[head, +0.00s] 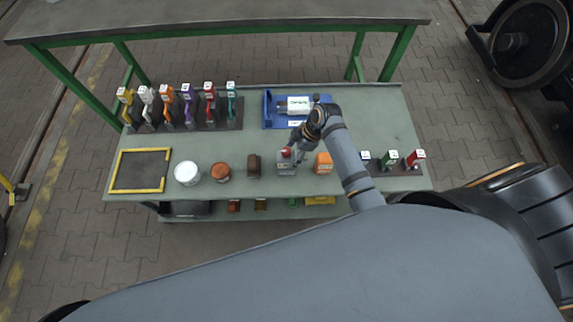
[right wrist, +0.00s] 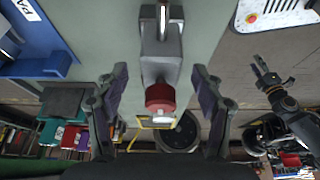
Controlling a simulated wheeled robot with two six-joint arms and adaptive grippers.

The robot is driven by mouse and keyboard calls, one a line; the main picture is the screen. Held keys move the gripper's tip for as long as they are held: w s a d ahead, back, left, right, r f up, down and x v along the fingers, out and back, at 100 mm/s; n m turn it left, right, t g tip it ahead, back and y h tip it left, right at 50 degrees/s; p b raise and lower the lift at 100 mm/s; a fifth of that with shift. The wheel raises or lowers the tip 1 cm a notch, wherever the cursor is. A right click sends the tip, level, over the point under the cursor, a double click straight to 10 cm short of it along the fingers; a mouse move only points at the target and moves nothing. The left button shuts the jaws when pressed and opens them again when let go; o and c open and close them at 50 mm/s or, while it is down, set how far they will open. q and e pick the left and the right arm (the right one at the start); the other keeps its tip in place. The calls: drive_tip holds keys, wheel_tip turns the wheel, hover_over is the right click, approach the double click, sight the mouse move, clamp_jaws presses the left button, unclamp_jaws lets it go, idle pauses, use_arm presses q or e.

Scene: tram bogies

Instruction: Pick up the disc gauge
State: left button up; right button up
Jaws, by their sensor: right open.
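A grey block with a red round knob (head: 286,156) stands near the front edge of the workbench, and I cannot tell for sure that it is the disc gauge. In the right wrist view the grey block (right wrist: 161,62) and its red knob lie between the spread fingers, with a gap on both sides. My right gripper (head: 293,147) is open and empty at this block, partly hiding it in the head view. Another arm's gripper, apparently my left (right wrist: 270,76), shows small at the right of the wrist view, away from the bench; its jaws are unclear.
An orange box (head: 323,163) stands just right of the block, a brown block (head: 254,165) to its left. A blue tray (head: 268,113) with a labelled white item lies behind. A rack of coloured tools (head: 235,122) and a yellow-framed mat (head: 140,170) are further left.

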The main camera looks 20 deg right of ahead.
sight(286, 159)
drive_tip(key=x, duration=0.4)
drive_tip(key=shift+a+f, duration=0.1)
drive_tip(key=shift+a, duration=0.2)
clamp_jaws()
